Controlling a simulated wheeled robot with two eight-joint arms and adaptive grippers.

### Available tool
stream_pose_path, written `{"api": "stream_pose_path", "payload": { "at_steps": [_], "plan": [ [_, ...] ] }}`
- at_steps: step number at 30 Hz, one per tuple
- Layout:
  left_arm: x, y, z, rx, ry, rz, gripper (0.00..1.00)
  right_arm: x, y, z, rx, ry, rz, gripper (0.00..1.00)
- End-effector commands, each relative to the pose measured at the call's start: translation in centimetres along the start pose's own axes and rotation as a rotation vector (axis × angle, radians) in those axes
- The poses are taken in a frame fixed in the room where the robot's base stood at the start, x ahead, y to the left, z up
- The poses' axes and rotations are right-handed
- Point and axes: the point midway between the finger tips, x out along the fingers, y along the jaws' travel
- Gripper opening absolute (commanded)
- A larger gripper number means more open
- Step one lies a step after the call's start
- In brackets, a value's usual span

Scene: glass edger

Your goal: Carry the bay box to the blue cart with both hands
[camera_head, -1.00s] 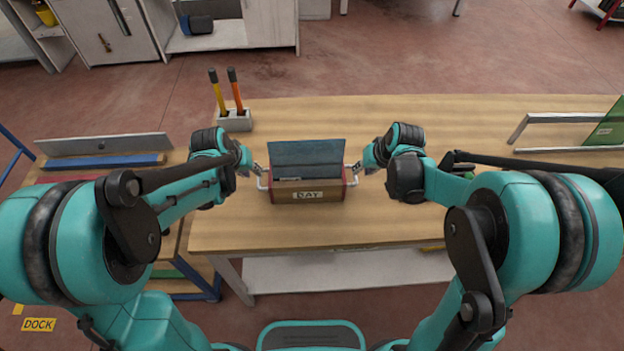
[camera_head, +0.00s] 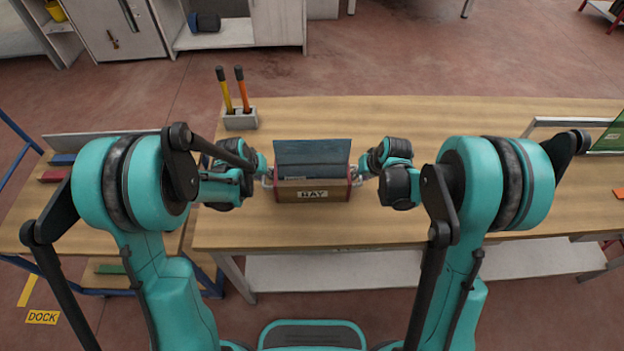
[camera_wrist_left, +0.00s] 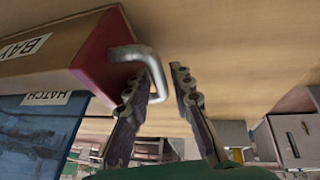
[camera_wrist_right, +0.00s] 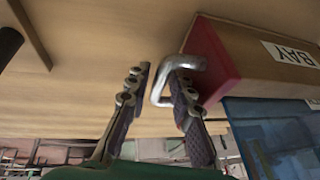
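The bay box (camera_head: 312,190), brown with red ends, a BAY label and dark blue sheets standing in it, rests on the wooden table. A metal handle sticks out of each end. My left gripper (camera_head: 263,178) is at the box's left handle; in the left wrist view (camera_wrist_left: 155,85) its fingers are apart, with the handle (camera_wrist_left: 152,60) between them, close to one finger. My right gripper (camera_head: 364,174) is at the right handle; in the right wrist view (camera_wrist_right: 158,85) its fingers are spread around the handle (camera_wrist_right: 160,88). The blue-framed cart (camera_head: 85,228) stands left of the table, partly behind my left arm.
A grey holder (camera_head: 240,120) with two upright tools stands at the table's back left. A metal frame (camera_head: 565,122) and green panel (camera_head: 609,138) are at the right. Bars lie on the cart. A DOCK mark (camera_head: 43,317) is on the floor. The table behind the box is clear.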

Motion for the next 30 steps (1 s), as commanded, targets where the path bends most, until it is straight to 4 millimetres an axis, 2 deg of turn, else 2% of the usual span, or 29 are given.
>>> {"api": "stream_pose_path", "payload": {
  "at_steps": [8,11,12,24,30],
  "plan": [
    [0.14,0.00,0.01,0.000,0.000,0.000,0.22,0.14,0.00,0.01,0.000,0.000,0.000,0.22],
    [0.14,-0.01,0.00,0.000,0.000,0.000,0.01,0.14,0.00,0.01,0.000,0.000,0.000,0.01],
    [0.13,-0.01,0.00,0.000,0.000,0.000,0.00,0.14,0.00,0.01,0.000,0.000,0.000,0.00],
    [0.03,0.01,-0.06,0.000,0.001,0.000,0.00,0.03,-0.01,-0.05,0.000,0.001,0.000,0.00],
    [-0.72,0.15,-0.37,0.000,0.001,0.000,0.00,-0.71,-0.15,-0.36,0.000,0.000,0.000,0.00]
  ]
}}
